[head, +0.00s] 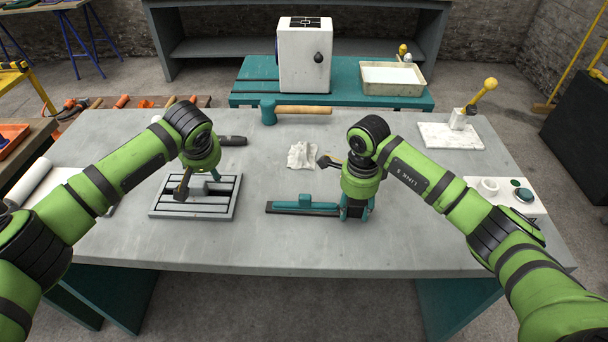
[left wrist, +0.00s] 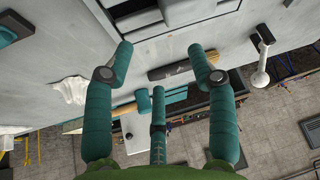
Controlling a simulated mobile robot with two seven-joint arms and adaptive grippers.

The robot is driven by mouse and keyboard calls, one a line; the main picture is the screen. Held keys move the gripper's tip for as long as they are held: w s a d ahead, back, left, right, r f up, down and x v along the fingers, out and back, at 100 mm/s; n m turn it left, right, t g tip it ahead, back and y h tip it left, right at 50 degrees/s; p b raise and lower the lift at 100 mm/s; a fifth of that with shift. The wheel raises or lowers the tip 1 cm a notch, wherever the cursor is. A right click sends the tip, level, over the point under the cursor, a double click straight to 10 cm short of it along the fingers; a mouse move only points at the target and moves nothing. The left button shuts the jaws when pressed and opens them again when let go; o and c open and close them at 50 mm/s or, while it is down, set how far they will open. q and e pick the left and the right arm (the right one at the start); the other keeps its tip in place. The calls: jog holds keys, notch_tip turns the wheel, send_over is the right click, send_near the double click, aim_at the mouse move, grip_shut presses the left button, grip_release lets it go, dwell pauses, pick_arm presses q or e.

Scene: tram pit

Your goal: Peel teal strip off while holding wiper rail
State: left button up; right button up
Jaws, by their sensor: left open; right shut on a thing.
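The wiper rail (head: 275,211) is a dark, flat bar lying on the grey bench in the head view. The teal strip (head: 322,206) lies along its top, with a raised teal tab near the middle. My right gripper (head: 355,212) points down at the rail's right end and is shut on it; its fingers hide that end. My left gripper (head: 210,164) is open and empty, above the slotted grey tray (head: 160,209), left of the rail and apart from it. In the left wrist view, the left gripper's teal fingers (left wrist: 160,52) are spread, and a teal piece (left wrist: 14,22) shows at top left.
A crumpled white cloth (head: 302,155) lies behind the rail. A mallet (head: 300,110) and a dark-handled tool (head: 232,141) lie further back. A white plate with a yellow-knobbed lever (head: 452,134) stands at right. The bench front is clear.

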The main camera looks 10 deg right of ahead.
pick_arm(q)
jog(key=s+d+r+m+h, duration=0.15)
jog(key=s+d, duration=0.35)
jog(key=d, duration=0.5)
jog(key=m+g, duration=0.2)
send_near(304, 197)
jog(key=shift+n, duration=0.25)
jog(key=x, duration=0.9)
jog(key=shift+d+f, duration=0.1)
grip_shut()
jog(key=c, duration=1.1)
grip_release()
jog(key=shift+c, duration=0.2)
